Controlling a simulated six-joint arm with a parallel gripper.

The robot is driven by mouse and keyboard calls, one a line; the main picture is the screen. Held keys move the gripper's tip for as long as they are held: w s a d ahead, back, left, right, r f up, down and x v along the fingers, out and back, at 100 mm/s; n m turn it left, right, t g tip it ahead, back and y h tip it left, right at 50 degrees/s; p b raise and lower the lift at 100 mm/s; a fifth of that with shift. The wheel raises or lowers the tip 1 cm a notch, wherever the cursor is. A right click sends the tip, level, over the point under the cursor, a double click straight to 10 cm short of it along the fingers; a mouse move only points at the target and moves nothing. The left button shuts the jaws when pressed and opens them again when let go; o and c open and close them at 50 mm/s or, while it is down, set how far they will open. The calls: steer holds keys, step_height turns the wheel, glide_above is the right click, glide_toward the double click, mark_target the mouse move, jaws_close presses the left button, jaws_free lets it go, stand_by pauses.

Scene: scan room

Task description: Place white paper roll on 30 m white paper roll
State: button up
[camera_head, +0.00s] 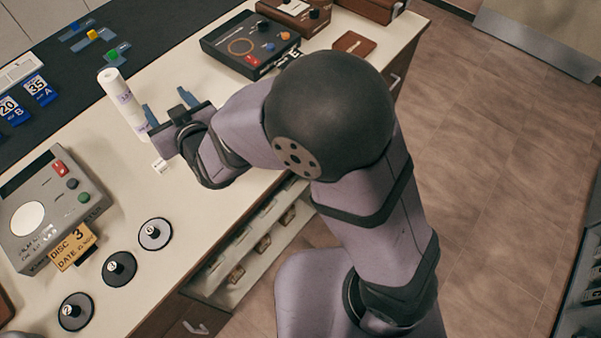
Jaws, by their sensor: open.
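A white paper roll (116,87) with a small printed label stands upright on the pale counter, left of my gripper. Directly below it in the picture is a second white roll section with its own label, the 30 m white paper roll (138,122). The two line up as one column, with the upper roll appearing to rest on the lower. The seam is too small to see clearly. My gripper (167,106) is open and empty, with its two blue fingers just right of the column. One finger overlaps the lower roll's edge in view; contact cannot be told.
A grey device (48,208) with a yellow disc tag stands at the left front, beside several round knobbed weights (119,268). A black device (250,45) stands behind my gripper. Blue number cards (39,89) lie on the dark mat. The counter between is mostly clear.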

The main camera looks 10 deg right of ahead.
steer(key=d+f+m+g+h, duration=0.1)
steer(key=d+f+g, duration=0.1)
steer(key=d, duration=0.5)
steer(key=s+d+f+m+g+h, duration=0.1)
steer(key=d+f+g+h, duration=0.1)
steer(key=d+f, duration=0.2)
steer(key=s+d+f+g+h, duration=0.1)
steer(key=d+f+g+h, duration=0.1)
steer(key=d, duration=0.8)
steer(key=shift+s+d+f+m, duration=0.2)
steer(key=shift+d+f+m, duration=0.15)
steer(key=shift+f, duration=0.2)
steer(key=s+d+f+m+g+h, duration=0.2)
steer(key=s+d+g, duration=0.4)
steer(key=s+d, duration=1)
steer(key=shift+s+f+m+g+h, duration=0.25)
steer(key=shift+m+g+h, duration=0.2)
steer(key=shift+m, duration=0.3)
steer(key=shift+r, duration=0.1)
step_height(320, 180, up, 5)
steer(key=p, duration=0.5)
steer(key=shift+r, duration=0.2)
